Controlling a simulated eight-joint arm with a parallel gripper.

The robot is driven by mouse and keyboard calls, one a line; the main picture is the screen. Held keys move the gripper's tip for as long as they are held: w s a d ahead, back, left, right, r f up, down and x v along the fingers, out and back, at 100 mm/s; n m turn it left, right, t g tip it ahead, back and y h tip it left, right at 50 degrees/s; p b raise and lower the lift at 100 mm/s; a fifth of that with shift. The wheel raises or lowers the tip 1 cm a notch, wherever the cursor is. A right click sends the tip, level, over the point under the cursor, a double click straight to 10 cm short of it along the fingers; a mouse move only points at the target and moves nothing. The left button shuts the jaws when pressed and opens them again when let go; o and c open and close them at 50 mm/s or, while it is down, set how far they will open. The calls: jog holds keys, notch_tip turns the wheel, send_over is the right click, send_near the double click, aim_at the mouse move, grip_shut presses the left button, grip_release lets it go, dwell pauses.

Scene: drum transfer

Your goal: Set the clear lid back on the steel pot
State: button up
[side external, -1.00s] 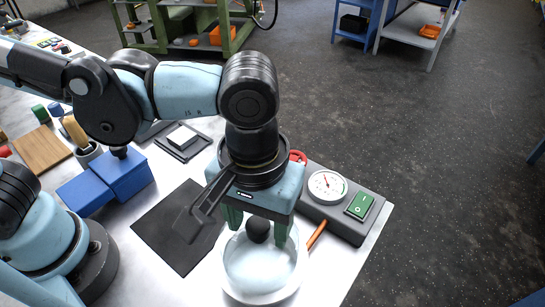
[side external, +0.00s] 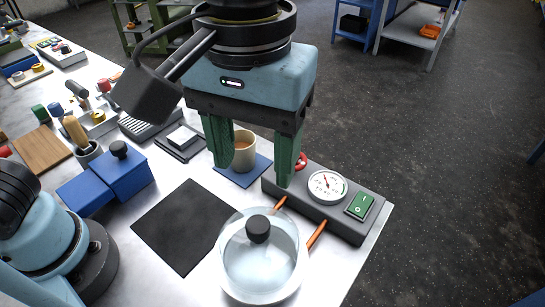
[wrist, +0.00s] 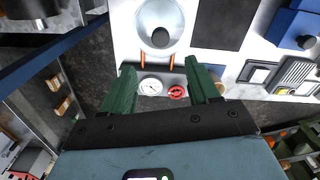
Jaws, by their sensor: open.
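The clear lid (side external: 252,262) with its round black knob (side external: 258,229) lies over the top of the pale steel pot (side external: 262,299) at the table's front. It looks about level; I cannot tell whether its edge is seated evenly all round. My gripper (side external: 255,178) is open and empty, with its two green fingers pointing down, well above and apart from the knob. In the wrist view my open gripper (wrist: 160,66) shows nothing between the fingertips, and the lid knob (wrist: 160,38) lies beyond them.
A grey control box with a dial (side external: 327,186) and green switch stands behind the pot, with orange handles between. A tan mug (side external: 246,150) stands on a blue mat behind my fingers. A dark mat (side external: 182,228) and blue box (side external: 122,175) are to the left.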

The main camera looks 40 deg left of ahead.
jog(key=w+a+f+m+t, duration=0.1)
jog(key=w+a+f+t, duration=0.1)
jog(key=a, duration=0.6)
jog(key=w+a+f+m+t, duration=0.1)
jog(key=w+a+f+t, duration=0.1)
jog(key=a+f, duration=0.3)
jog(key=w+a+f+m+t, duration=0.1)
jog(key=w+a+f+t, duration=0.2)
jog(key=a, duration=1)
jog(key=shift+x, duration=0.8)
jog(key=shift+r, duration=0.1)
